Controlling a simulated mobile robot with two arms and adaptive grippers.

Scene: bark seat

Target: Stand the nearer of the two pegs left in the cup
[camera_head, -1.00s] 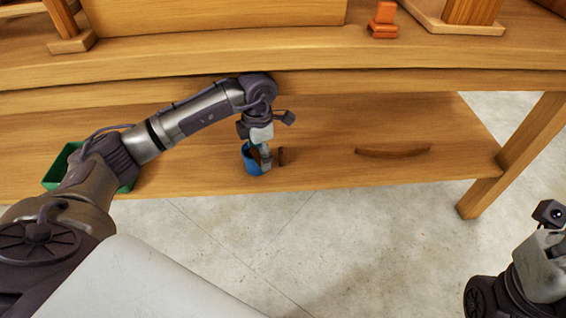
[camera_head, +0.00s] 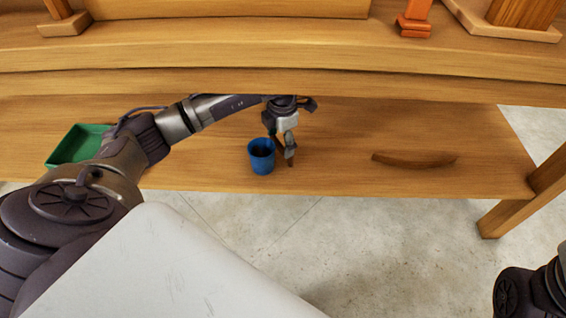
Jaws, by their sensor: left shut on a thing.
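A blue cup (camera_head: 261,158) stands upright on the lower wooden shelf, dark inside. Whether anything is in it is hard to tell. My left gripper (camera_head: 285,150) is just right of the cup, pointing down. It is shut on a small dark brown peg (camera_head: 291,161), which hangs roughly upright beside the cup, outside it. The fingers hide part of the peg, and I cannot tell whether its lower end touches the shelf. No other peg can be made out clearly. My right gripper is out of view.
A curved brown bark-like piece (camera_head: 415,161) lies to the right on the shelf (camera_head: 345,178). A green tray (camera_head: 75,150) is at the left. The upper wooden surface (camera_head: 260,50) overhangs the shelf, with an orange object (camera_head: 413,25) on it. A table leg stands at the right.

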